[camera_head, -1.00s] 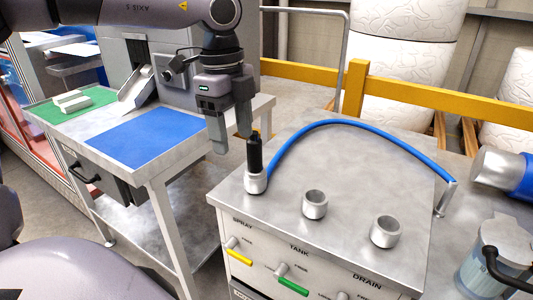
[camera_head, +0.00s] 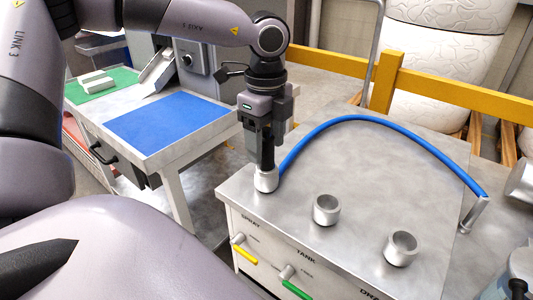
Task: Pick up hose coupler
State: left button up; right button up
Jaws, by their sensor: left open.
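The hose coupler (camera_head: 266,158) is a dark upright cylinder standing in the metal socket (camera_head: 266,181) above the SPRAY label. The blue hose (camera_head: 365,118) arches from beside it to a grey stand at the right. My left gripper (camera_head: 264,147) points down at the coupler, its fingers around the upper part. The jaws are open, and the fingers hide part of the coupler; contact cannot be told. My right gripper is out of view.
Two empty sockets stand on the metal top, one near TANK (camera_head: 326,209) and one farther right (camera_head: 401,248). Yellow (camera_head: 245,256) and green (camera_head: 296,290) handles are on the front panel. A side table with a blue mat (camera_head: 168,122) stands left. A yellow rail (camera_head: 450,98) runs behind.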

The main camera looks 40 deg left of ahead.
pick_arm(q)
jog(key=shift+f, duration=0.3)
grip_shut()
jog(key=shift+r, duration=0.15)
